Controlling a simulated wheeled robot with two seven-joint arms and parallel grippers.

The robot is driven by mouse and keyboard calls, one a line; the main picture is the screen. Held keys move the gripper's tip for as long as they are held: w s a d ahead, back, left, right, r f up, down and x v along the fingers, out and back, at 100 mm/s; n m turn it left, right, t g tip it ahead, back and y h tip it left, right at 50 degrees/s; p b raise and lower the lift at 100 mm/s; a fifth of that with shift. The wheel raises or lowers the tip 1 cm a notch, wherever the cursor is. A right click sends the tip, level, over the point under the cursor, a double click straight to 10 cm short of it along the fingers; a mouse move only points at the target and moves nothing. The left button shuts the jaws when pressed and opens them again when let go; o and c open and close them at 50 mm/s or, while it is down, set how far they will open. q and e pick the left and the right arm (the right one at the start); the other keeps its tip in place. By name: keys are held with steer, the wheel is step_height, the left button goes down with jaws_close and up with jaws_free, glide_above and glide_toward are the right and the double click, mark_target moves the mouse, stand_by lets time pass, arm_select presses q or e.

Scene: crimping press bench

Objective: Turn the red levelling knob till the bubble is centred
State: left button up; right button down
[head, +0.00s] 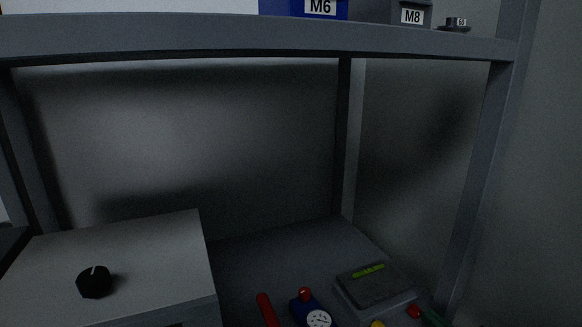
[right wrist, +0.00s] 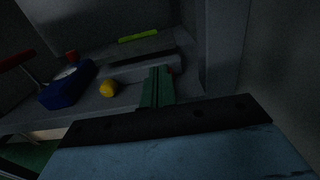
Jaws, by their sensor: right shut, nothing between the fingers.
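The red levelling knob (head: 413,311) sits at the front right corner of a grey levelling plate (head: 356,295), low in the head view. A yellow-green bubble vial (head: 368,271) lies on the plate, and it also shows in the right wrist view (right wrist: 138,36). The bubble is too small and dark to make out. My right gripper (head: 430,315) has green fingers, just right of the red knob. In the right wrist view its fingers (right wrist: 157,86) are shut and empty, and they mostly hide the red knob. My left gripper is not in view.
A yellow knob (head: 377,324) is at the plate's front. A blue gauge device (head: 303,310) and a red handle (head: 266,308) stand to its left. A grey box with a black knob (head: 94,282) is farther left. A shelf (head: 230,35) with bins crosses above.

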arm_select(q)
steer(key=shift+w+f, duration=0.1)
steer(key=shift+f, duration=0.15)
arm_select(e)
steer(key=shift+x, duration=1.25)
arm_select(q)
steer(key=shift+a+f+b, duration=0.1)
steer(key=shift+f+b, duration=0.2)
steer(key=shift+b, duration=0.15)
arm_select(e)
steer(key=shift+d+f, duration=0.1)
steer(key=shift+f, duration=0.25)
arm_select(q)
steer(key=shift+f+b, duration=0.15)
steer(key=shift+b, duration=0.15)
arm_select(e)
steer(key=shift+s+d+f, duration=0.15)
steer(key=shift+f, duration=0.5)
arm_select(q)
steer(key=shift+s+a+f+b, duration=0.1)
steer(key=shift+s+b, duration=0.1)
steer(key=shift+b, duration=0.1)
arm_select(e)
steer(key=shift+d, duration=0.4)
steer(key=shift+r+p, duration=0.35)
steer(key=v, duration=0.5)
steer(key=shift+s+d+r, duration=0.15)
steer(key=shift+s+r, duration=0.1)
steer(key=shift+r, duration=0.05)
